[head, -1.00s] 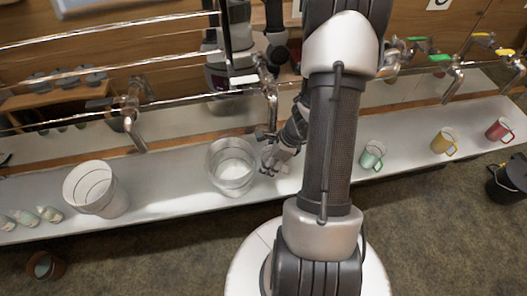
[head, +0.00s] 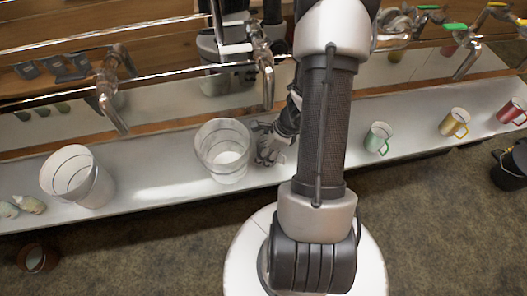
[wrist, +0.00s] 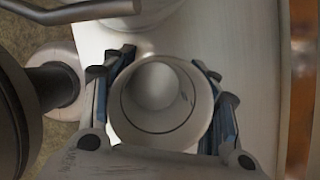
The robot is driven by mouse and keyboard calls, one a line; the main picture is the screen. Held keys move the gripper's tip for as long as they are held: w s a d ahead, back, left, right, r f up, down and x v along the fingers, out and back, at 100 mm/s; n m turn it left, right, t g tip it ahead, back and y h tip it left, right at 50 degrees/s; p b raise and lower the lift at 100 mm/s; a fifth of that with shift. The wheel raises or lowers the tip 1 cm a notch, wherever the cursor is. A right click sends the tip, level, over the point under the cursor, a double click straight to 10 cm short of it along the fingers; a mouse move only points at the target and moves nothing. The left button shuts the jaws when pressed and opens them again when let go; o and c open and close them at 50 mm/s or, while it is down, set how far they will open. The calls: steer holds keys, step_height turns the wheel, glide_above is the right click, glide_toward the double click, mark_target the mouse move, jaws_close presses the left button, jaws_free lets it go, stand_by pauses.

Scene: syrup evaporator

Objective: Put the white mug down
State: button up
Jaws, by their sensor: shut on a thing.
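The white mug (wrist: 160,95) is between the two fingers of my gripper (wrist: 165,78) in the wrist view, seen from above into its open top. The fingers are shut on it, one on each side. In the head view my gripper (head: 270,148) is low over the white counter (head: 150,190), just right of a large pale container (head: 222,150). There the mug is mostly hidden by my gripper and arm. I cannot tell whether its base touches the counter.
A metal tap (head: 266,80) is close behind my gripper. Another pale bucket (head: 75,178) stands left. Green (head: 378,138), yellow (head: 454,122) and red (head: 512,111) mugs stand right. A black bucket (head: 510,165) is on the floor.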

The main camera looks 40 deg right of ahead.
steer(key=shift+s+a, duration=0.15)
steer(key=o, duration=0.7)
steer(key=shift+f, duration=0.1)
steer(key=shift+c, duration=0.2)
steer(key=o, duration=0.5)
steer(key=shift+r, duration=0.35)
steer(key=p+v, duration=0.4)
steer(key=v, duration=0.1)
steer(key=s+d+p, duration=0.1)
steer(key=s+d, duration=0.6)
steer(key=s, duration=0.2)
steer(key=shift+s, duration=0.35)
steer(key=shift+d+f, duration=0.1)
